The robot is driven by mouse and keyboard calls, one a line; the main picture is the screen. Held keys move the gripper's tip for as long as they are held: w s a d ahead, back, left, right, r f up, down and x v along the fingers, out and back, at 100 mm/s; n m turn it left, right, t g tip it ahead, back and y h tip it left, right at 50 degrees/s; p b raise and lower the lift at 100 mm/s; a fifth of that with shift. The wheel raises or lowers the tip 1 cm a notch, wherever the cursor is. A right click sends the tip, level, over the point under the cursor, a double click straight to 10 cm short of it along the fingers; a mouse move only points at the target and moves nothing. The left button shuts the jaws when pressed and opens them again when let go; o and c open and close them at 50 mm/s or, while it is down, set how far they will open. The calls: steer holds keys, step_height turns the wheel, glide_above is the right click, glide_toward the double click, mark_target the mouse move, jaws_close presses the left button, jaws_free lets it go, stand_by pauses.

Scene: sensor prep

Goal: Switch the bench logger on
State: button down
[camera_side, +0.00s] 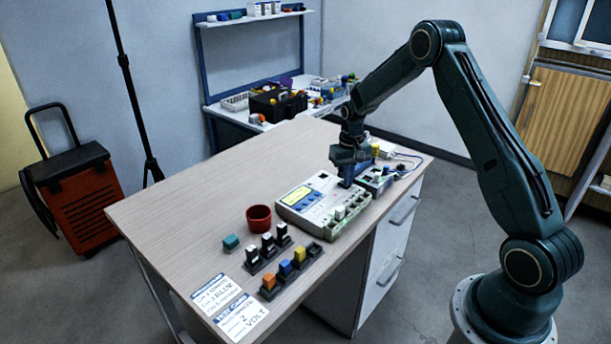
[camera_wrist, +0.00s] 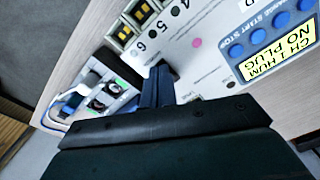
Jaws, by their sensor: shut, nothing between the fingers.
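The bench logger (camera_side: 318,196) is a pale box on the table with a yellow display (camera_side: 298,196) and blue buttons. In the wrist view its display (camera_wrist: 281,60) reads "CH 1 HUM NO PLUG", beside blue buttons (camera_wrist: 259,36) labelled with words including START and STOP. Numbered sockets (camera_wrist: 135,18) and a pink dot (camera_wrist: 197,43) also show on its face. My gripper (camera_side: 345,184) is shut and empty, pointing down at the logger's far right end. In the wrist view its fingers (camera_wrist: 161,72) cover part of the panel near number 6; contact cannot be told, and no power switch is clearly visible.
A smaller box (camera_side: 374,182) with a white cable stands close right of the logger. The table's back left is clear.

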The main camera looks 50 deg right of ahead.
steer(key=shift+r, duration=3.35)
steer(key=s+a+r+n+t, duration=0.1)
steer(key=s+a+r, duration=0.4)
steer(key=a+r, duration=0.3)
steer(key=s+a+r+n+t, duration=0.2)
steer(key=s+a+r, duration=0.35)
steer(key=r, duration=0.35)
steer(key=s+a+r+n+t, duration=0.1)
steer(key=s+a, duration=0.3)
steer(key=s, duration=0.5)
steer(key=s+a+r+n+t, duration=0.1)
steer(key=s+a, duration=0.3)
steer(key=s, duration=0.5)
steer(key=shift+s+a+r+n+t, duration=0.2)
steer(key=shift+s+a+n+t, duration=0.1)
steer(key=shift+a+n, duration=0.15)
